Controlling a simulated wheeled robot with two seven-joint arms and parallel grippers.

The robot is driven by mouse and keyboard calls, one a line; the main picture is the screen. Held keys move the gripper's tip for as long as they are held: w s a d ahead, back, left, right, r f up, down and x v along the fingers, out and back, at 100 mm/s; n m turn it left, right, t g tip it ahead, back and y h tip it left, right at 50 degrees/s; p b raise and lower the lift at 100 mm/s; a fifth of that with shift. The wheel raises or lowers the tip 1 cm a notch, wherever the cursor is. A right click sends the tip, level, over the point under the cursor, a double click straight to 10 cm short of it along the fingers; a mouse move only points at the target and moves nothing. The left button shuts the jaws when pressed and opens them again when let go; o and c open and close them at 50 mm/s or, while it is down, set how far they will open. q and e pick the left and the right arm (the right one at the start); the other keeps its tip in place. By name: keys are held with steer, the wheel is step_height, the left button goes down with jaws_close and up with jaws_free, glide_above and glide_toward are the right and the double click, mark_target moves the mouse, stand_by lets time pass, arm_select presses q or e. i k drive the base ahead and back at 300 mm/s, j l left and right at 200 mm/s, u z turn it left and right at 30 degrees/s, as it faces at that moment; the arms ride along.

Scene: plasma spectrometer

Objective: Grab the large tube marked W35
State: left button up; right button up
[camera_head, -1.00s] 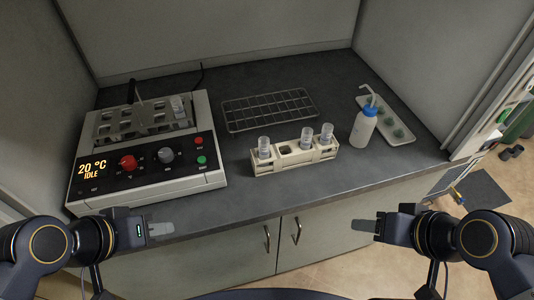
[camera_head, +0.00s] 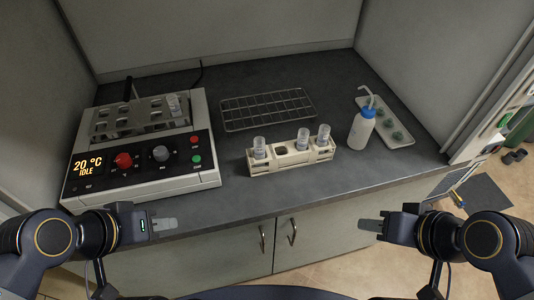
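Three large clear tubes stand upright in a cream rack (camera_head: 283,158) at the front middle of the bench: a left tube (camera_head: 259,148), a middle tube (camera_head: 302,139) and a right tube (camera_head: 323,135). One slot between the left and middle tubes is empty. Another tube (camera_head: 174,104) stands in the heating block unit at the left. The markings are too small to read, so I cannot tell which is W35. My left gripper (camera_head: 164,225) and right gripper (camera_head: 370,225) are in front of the bench edge, empty and away from all tubes. Their finger gaps do not show clearly.
The heating unit (camera_head: 150,175) shows 20 °C IDLE. An empty wire rack (camera_head: 268,108) lies behind the cream rack. A wash bottle (camera_head: 362,128) and a white tray (camera_head: 400,142) with several greenish items stand at the right. Bare bench lies around the cream rack.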

mark_target(260, 154)
steer(key=i+l+u, duration=0.1)
steer(key=l+u, duration=0.25)
steer(key=l, duration=0.25)
steer(key=l+u, duration=0.35)
steer(key=l, duration=0.25)
steer(key=u, duration=0.95)
